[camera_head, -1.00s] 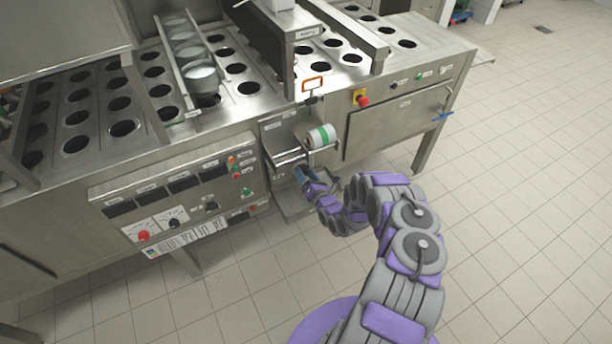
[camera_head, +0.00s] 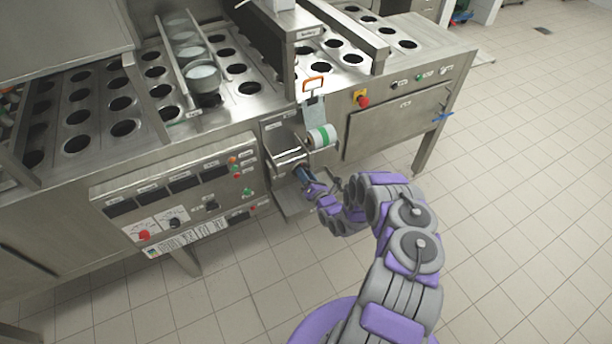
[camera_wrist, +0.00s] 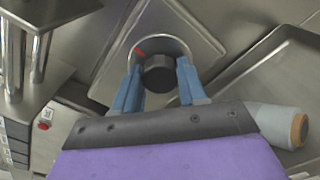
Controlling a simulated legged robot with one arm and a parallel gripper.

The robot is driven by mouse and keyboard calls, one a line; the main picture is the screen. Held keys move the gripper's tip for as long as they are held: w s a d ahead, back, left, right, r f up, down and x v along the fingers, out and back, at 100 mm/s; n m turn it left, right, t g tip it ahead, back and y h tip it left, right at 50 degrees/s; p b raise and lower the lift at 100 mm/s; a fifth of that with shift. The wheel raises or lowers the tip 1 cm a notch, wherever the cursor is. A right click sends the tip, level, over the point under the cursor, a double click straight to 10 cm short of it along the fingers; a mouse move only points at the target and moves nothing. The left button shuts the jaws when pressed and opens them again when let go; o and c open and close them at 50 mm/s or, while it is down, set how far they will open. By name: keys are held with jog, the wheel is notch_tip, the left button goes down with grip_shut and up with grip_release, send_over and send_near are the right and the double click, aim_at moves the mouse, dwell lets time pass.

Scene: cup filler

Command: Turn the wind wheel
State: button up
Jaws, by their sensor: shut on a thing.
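In the head view my gripper (camera_head: 303,174) is at the machine's front, below the roll bracket. The wheel is hidden or too small to make out there.
A white roll with a green band (camera_head: 321,137) sits just above my gripper, and a pale strip (camera_head: 315,108) rises above it. The control panel (camera_head: 178,190) is to the left, with a red emergency button (camera_head: 363,101) at right. The tiled floor (camera_head: 520,200) is clear.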

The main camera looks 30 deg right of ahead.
jog(key=shift+s+a+f+n+p, duration=0.15)
jog(key=shift+n+p, duration=0.75)
jog(key=shift+n, duration=6.65)
jog(key=shift+w+a+f+n+p, duration=0.15)
jog(key=shift+n+p, duration=0.75)
jog(key=shift+n, duration=6.65)
jog(key=shift+s+d, duration=0.1)
jog(key=o, duration=1.1)
jog(key=shift+c, duration=0.2)
